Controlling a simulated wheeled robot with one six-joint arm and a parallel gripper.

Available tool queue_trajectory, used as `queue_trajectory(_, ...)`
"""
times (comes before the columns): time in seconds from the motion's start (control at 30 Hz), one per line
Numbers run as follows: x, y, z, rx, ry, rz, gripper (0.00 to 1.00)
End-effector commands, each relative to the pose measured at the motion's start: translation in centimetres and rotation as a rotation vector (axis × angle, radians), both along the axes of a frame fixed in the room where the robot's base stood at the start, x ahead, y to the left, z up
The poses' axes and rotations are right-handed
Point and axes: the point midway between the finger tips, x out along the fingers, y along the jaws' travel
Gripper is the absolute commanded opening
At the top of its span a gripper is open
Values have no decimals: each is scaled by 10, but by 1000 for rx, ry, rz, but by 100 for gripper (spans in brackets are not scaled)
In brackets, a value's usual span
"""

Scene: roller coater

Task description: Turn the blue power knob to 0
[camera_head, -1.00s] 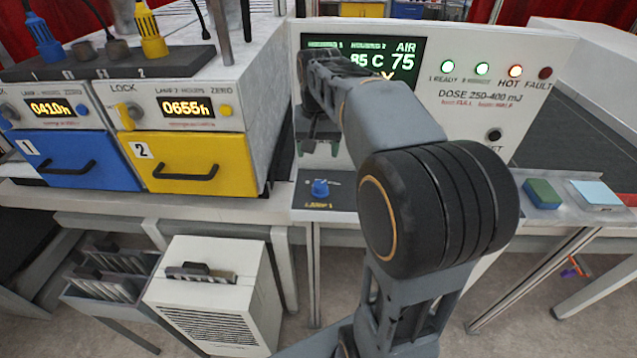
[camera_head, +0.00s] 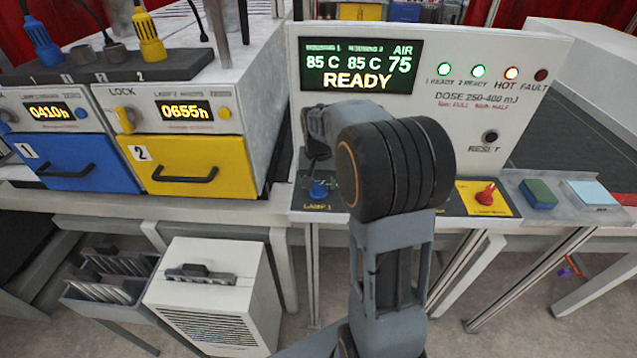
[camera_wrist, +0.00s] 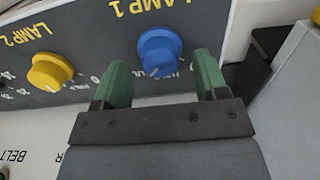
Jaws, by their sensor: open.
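The blue power knob (camera_wrist: 160,52) sits on a dark grey panel marked LAMP 1 in the wrist view, with scale marks below it. Its pointer position is too small to tell surely. In the head view the blue knob (camera_head: 319,188) is partly hidden by my arm. My gripper (camera_wrist: 160,80) has two green fingertips, open, one on each side just short of the knob. Nothing is held, and the fingers appear apart from the knob. In the head view my gripper is mostly hidden behind my arm, close over the LAMP 1 panel.
A yellow LAMP 2 knob (camera_wrist: 50,72) is beside the blue one. The upright display panel (camera_head: 360,66) rises behind. A yellow drawer (camera_head: 190,166) and blue drawer (camera_head: 75,161) are at left.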

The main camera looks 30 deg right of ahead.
Motion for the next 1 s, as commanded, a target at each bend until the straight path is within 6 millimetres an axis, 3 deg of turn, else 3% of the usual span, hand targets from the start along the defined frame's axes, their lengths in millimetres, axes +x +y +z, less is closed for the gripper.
queue_trajectory(0.2,0,0,-12,0,-1,0,67)
queue_trajectory(0.5,0,0,-13,0,-1,0,67)
queue_trajectory(1.0,0,0,-13,0,-2,0,20)
